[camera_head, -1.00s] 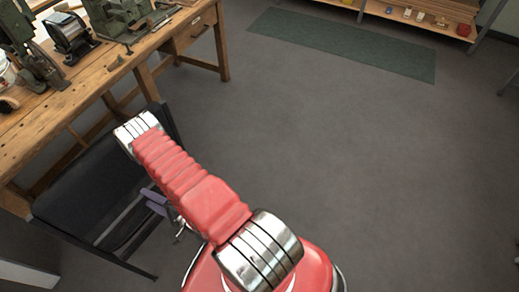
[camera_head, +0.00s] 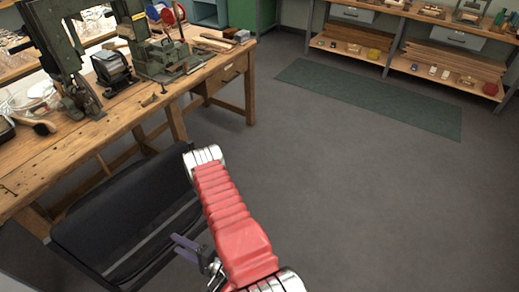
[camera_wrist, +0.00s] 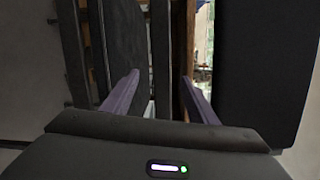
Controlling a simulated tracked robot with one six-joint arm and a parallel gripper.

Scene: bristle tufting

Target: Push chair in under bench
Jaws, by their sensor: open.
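The black chair (camera_head: 120,215) stands at the left against the front of the wooden bench (camera_head: 120,122). Its far side lies close to the bench's edge and legs; how far it reaches underneath is hidden. My gripper (camera_head: 184,248) has purple fingers and is low at the near right side of the chair, partly behind my red arm. In the wrist view my gripper (camera_wrist: 160,97) is open, with the fingers apart. Black chair panels (camera_wrist: 262,70) show beyond and beside the fingers, with a gap between them. I cannot tell whether the fingers touch the chair.
Green machines (camera_head: 165,60) and a brush (camera_head: 35,125) stand on the bench. A green mat (camera_head: 370,98) lies on the floor in front of shelves (camera_head: 400,50) at the back. The grey floor to the right is clear.

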